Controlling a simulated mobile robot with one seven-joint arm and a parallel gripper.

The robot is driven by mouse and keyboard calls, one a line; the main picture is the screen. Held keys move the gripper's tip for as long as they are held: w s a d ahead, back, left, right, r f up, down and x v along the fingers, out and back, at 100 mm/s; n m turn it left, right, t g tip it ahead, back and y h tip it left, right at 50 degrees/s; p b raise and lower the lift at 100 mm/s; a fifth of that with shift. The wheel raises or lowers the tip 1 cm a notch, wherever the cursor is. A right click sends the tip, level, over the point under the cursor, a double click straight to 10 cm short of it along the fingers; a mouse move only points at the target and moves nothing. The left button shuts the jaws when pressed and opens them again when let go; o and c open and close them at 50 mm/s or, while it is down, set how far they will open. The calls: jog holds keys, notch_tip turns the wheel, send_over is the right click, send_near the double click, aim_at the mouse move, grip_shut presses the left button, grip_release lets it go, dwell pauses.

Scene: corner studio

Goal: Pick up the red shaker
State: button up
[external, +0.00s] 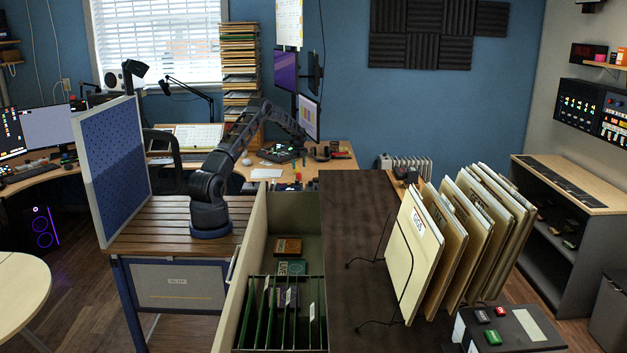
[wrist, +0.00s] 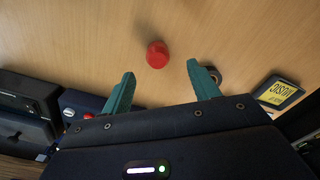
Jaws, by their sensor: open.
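The red shaker (wrist: 157,54) is a small round red thing on the light wood desk in the wrist view. My gripper (wrist: 161,70) is open, with its two teal fingers apart and nothing between them. The shaker lies just beyond the fingertips, roughly in line with the gap, a little nearer the left finger. No finger appears to touch it. In the external view my arm reaches over to the back desk (external: 343,161).
In the wrist view a small dark round thing (wrist: 214,73) lies right behind the right finger. A dark "MUSIC" box (wrist: 278,93) lies further right. Dark equipment (wrist: 28,98) stands at the left. The wood around and beyond the shaker is clear.

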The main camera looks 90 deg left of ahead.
aim_at(299, 174)
jog(key=shift+s+d+f, duration=0.1)
jog(key=shift+f, duration=1.85)
jog(key=shift+s+d+f, duration=0.1)
jog(key=shift+f, duration=1.85)
jog(key=c, duration=1.1)
jog(key=shift+o, duration=0.2)
jog(key=shift+r, duration=0.15)
